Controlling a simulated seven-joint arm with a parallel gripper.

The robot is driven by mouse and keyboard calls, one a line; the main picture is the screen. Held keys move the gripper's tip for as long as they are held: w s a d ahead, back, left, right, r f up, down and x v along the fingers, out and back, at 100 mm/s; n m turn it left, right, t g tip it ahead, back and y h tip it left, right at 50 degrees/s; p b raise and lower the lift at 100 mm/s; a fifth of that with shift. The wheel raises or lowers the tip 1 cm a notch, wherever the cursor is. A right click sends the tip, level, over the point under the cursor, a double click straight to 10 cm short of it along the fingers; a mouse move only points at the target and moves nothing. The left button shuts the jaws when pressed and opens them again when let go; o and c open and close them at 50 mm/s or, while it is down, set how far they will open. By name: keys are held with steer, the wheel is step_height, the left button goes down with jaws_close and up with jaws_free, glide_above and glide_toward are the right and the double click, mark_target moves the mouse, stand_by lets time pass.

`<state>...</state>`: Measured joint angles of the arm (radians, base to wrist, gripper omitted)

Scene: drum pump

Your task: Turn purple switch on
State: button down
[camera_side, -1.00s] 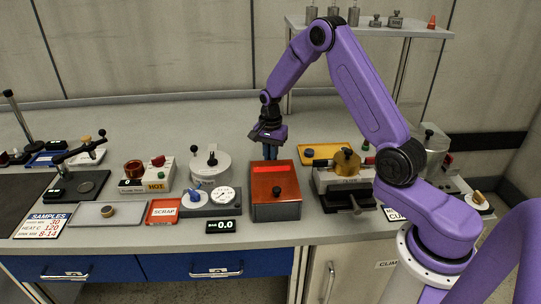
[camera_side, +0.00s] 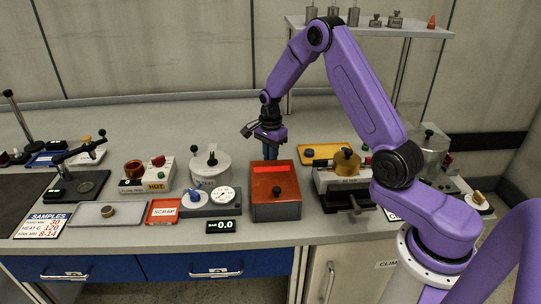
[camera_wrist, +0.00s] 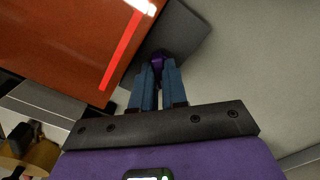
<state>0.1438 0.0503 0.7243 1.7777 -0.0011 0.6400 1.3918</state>
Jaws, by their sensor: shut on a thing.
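The purple switch (camera_wrist: 157,62) is a small purple piece at the fingertips in the wrist view. It stands at a dark grey plate beside the orange box (camera_wrist: 70,35). My gripper (camera_wrist: 158,75) has its two blue fingers closed on it, and they cover part of it. In the side view my gripper (camera_side: 270,152) is low behind the orange box (camera_side: 275,190), and the switch is hidden there. I cannot tell the switch's position from these frames.
A yellow tray (camera_side: 312,160) and a vise-like device (camera_side: 343,178) stand right of the box. A white pot (camera_side: 210,170) and a gauge unit (camera_side: 222,196) stand to its left. The bench behind my gripper is clear.

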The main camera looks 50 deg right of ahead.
steer(key=c, duration=1.4)
jaws_free()
steer(key=shift+c, duration=0.2)
step_height(320, 180, up, 18)
steer(key=shift+f, duration=0.25)
